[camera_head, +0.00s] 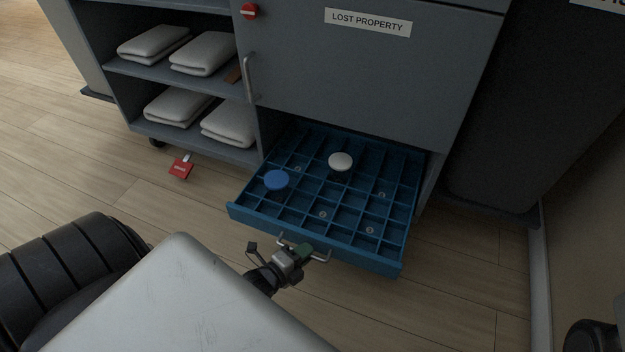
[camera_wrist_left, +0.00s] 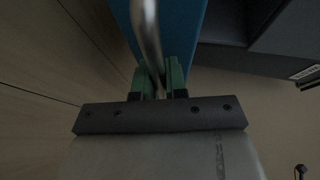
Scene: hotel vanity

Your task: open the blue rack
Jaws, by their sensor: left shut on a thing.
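The blue rack (camera_head: 345,196) is a low drawer divided into many compartments. It is pulled out from under the grey cart's lower front. A blue round lid (camera_head: 276,179) and a white round one (camera_head: 340,161) sit in it, with several small clear discs in other compartments. A metal bar handle (camera_head: 322,258) is on its front. My left gripper (camera_head: 304,252) is at this handle, its green fingers shut on it. In the left wrist view the handle (camera_wrist_left: 147,35) runs between the green fingers (camera_wrist_left: 159,80), beside the blue front (camera_wrist_left: 185,25). My right gripper is not in view.
The grey cart (camera_head: 370,80) bears a "LOST PROPERTY" label (camera_head: 368,22). Folded white towels (camera_head: 203,53) lie on its left shelves. A red tag (camera_head: 181,167) lies on the wooden floor near the cart's wheel. A dark bin-like body (camera_head: 535,110) stands at right. Floor in front of the rack is clear.

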